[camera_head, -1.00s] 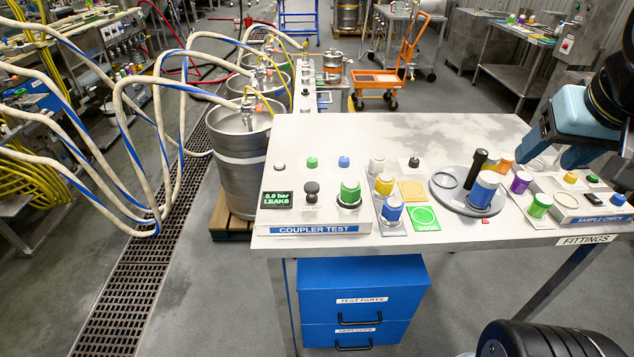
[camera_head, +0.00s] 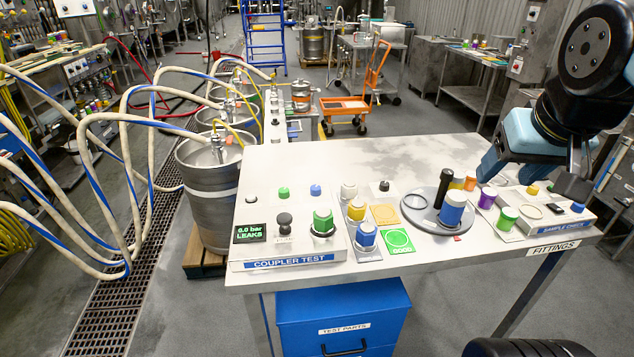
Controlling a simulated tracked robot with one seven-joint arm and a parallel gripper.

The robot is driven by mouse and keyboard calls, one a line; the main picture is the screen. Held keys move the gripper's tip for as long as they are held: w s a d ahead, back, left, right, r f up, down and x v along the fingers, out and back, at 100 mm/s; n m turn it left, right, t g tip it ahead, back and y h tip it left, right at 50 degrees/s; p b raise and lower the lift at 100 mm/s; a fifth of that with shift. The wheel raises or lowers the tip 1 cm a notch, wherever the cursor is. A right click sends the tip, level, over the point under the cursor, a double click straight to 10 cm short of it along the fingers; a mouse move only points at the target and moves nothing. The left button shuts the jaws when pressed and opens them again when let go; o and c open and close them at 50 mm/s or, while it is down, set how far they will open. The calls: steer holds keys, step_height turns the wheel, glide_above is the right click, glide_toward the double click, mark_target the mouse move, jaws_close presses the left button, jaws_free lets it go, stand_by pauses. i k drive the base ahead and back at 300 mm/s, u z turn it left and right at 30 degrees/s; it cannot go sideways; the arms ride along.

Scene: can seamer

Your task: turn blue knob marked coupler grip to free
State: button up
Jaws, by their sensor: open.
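A small blue knob (camera_head: 315,190) stands at the back right of the white coupler test panel (camera_head: 258,222), right of a small green knob (camera_head: 283,192). Its marking is too small to read. My gripper (camera_head: 531,177) is open at the right side of the table, over the sample check end. It is empty and well apart from the blue knob, with the round grey tray between them.
The panel also bears a display (camera_head: 249,234) reading "0.0 bar LEAKS", a black knob (camera_head: 284,224) and a large green-topped fitting (camera_head: 323,222). Blue- and yellow-topped fittings stand beside it. A grey round tray (camera_head: 413,205) holds a tall black post. The table's back is clear.

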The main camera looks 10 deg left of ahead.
mark_target(315, 189)
steer(key=u, duration=0.55)
steer(key=k, duration=1.3)
steer(key=u, duration=0.7)
steer(key=i, duration=1.6)
steer(key=z, duration=0.65)
steer(key=k, duration=0.9)
steer(key=z, duration=0.2)
steer(key=i, duration=0.35)
